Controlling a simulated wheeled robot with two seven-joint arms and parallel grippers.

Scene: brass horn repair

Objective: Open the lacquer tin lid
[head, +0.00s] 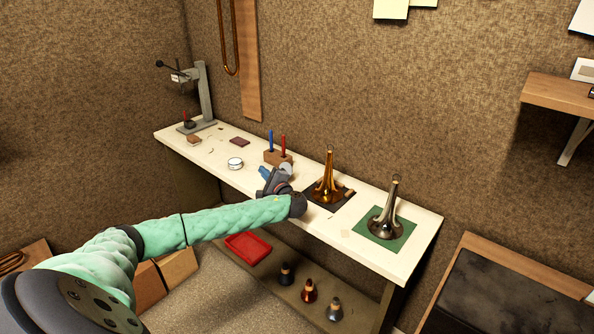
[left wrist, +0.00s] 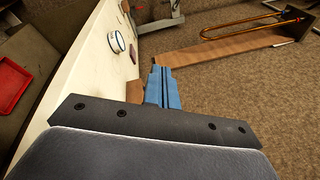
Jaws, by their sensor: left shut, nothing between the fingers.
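A small round tin with a pale top (head: 235,163), which looks like the lacquer tin, stands on the cream workbench. It also shows in the left wrist view (left wrist: 117,42), near the bench edge in that picture. Its top looks closed, but its lid seam is too small to make out. My left gripper (head: 265,173) has blue fingers and is over the bench, to the right of the tin and apart from it. The fingers are shut and empty, and they show in the left wrist view (left wrist: 162,72). My right gripper is not in view.
A wooden block (head: 271,157) with a blue and a red stick stands just behind my left gripper. A brass bell (head: 327,188) and a silver bell on a green mat (head: 405,238) stand to the right. A small press (head: 204,97) stands at the far left.

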